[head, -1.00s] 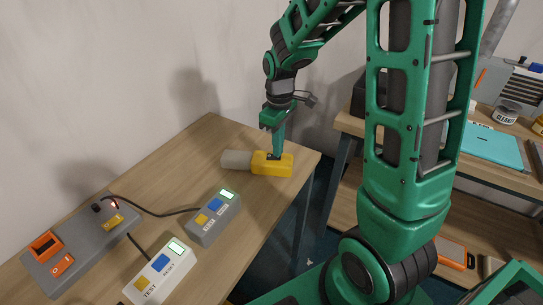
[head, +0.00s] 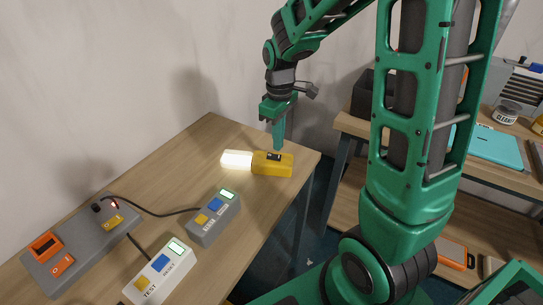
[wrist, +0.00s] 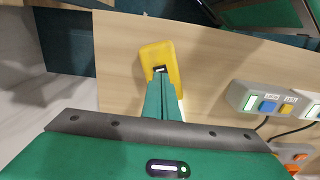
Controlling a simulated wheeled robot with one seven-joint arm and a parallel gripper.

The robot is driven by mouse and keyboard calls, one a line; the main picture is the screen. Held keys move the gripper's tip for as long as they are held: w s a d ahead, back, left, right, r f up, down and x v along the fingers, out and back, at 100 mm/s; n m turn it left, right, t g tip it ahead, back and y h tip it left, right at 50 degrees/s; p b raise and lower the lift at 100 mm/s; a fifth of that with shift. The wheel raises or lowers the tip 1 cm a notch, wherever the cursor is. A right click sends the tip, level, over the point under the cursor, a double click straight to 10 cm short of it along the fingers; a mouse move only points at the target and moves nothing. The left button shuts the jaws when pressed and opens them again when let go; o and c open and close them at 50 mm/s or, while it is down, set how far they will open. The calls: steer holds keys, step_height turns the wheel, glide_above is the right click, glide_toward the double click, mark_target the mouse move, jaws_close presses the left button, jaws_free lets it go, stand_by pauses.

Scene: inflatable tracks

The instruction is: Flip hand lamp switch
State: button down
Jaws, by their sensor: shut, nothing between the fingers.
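The hand lamp (head: 273,165) lies on the wooden table near its right end. It has a yellow body with a dark switch (head: 274,157) on top and a lamp head (head: 237,159) on the left that glows bright white. My gripper (head: 278,147) is shut and empty, pointing down just above the switch, apart from it in the head view. In the wrist view, the yellow body (wrist: 160,62) shows beyond the shut fingers (wrist: 162,78), with the switch (wrist: 159,69) close to the fingertips.
A grey tester box (head: 213,217), a white tester box (head: 160,275) and a grey power box with orange switches (head: 80,245) stand on the left of the table. A second bench (head: 440,150) with a teal case (head: 495,148) stands at right.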

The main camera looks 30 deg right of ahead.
mark_target(279, 157)
step_height(279, 157, up, 4)
stand_by(0.5)
stand_by(0.4)
steer(key=s+d+r+m, duration=0.1)
steer(key=s+d+m, duration=0.2)
steer(key=s, duration=0.5)
steer(key=s+d+r+m, duration=0.1)
steer(key=s+d+m, duration=0.1)
steer(key=s+m, duration=0.3)
steer(key=s+d+r+m, duration=0.1)
steer(key=s+d+m, duration=0.2)
steer(key=s, duration=0.9)
steer(key=shift+s+d+m, duration=0.3)
steer(key=shift+s+m, duration=0.05)
steer(key=shift+m, duration=0.55)
